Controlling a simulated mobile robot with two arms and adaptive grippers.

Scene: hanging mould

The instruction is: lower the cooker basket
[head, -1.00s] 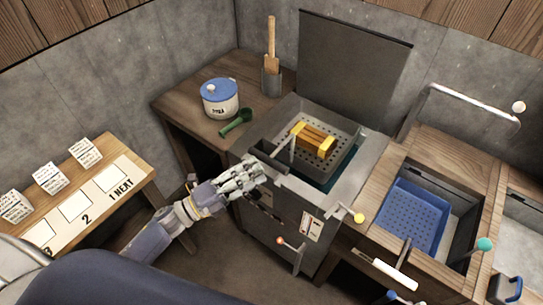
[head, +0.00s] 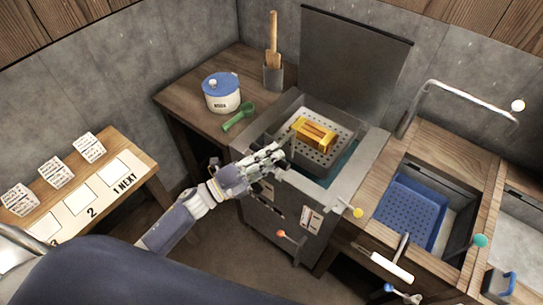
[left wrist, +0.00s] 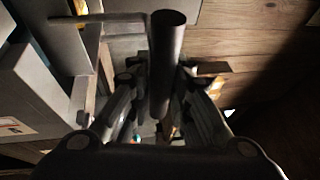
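The cooker basket (head: 345,146) is a perforated metal tray with a yellow block (head: 314,133) in it. It sits in the open top of the grey cooker (head: 344,190), with greenish liquid showing beside it. My left gripper (head: 283,154) is at the cooker's front left edge, beside the basket, and covers the area of its handle. In the left wrist view a dark round bar (left wrist: 166,60) stands between the two fingers (left wrist: 156,78). Gaps seem to show beside the bar, so the fingers look open around it. My right gripper is not in view.
A blue perforated tray (head: 410,213) lies in the basin at right. Levers with yellow (head: 357,212) and orange (head: 281,234) knobs stick out from the cooker front.

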